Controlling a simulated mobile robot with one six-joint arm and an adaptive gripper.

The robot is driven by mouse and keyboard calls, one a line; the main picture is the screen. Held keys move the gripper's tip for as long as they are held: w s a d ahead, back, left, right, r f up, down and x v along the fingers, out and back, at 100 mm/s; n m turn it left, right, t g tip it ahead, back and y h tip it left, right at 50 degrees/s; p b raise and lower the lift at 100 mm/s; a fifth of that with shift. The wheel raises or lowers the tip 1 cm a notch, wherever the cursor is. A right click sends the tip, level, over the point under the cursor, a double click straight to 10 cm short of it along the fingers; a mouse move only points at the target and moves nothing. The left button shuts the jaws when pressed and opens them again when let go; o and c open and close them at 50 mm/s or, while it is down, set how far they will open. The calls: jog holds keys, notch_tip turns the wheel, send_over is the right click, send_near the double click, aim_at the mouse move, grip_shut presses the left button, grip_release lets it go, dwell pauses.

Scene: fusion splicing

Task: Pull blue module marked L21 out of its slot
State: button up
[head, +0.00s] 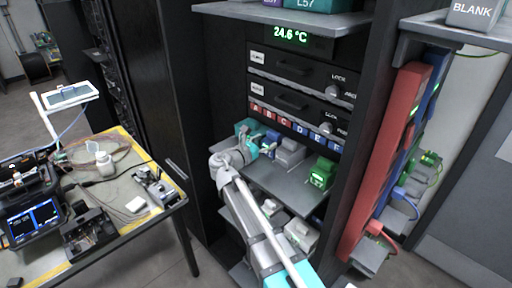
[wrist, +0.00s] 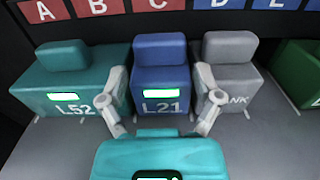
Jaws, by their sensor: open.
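The blue module L21 (wrist: 161,78) sits on the shelf in the middle of the wrist view, with a raised block on top and a lit green label on its front. In the head view only a small part of it (head: 271,137) shows behind my gripper. My gripper (wrist: 160,92) is open, with one finger at each side of the blue module's front. The fingers are close to its sides; I cannot tell whether they touch. The slot's inside is hidden by the module.
Teal module L52 (wrist: 62,85) stands close on the left and a grey blank module (wrist: 229,72) close on the right. A green module (head: 322,172) stands farther right. Lettered plates (wrist: 158,5) run above the row. A cluttered workbench (head: 140,222) stands left.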

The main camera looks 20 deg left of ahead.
aim_at(272, 138)
jog(key=shift+x, duration=1.75)
jog(key=c, duration=1)
jog(key=shift+s, duration=0.1)
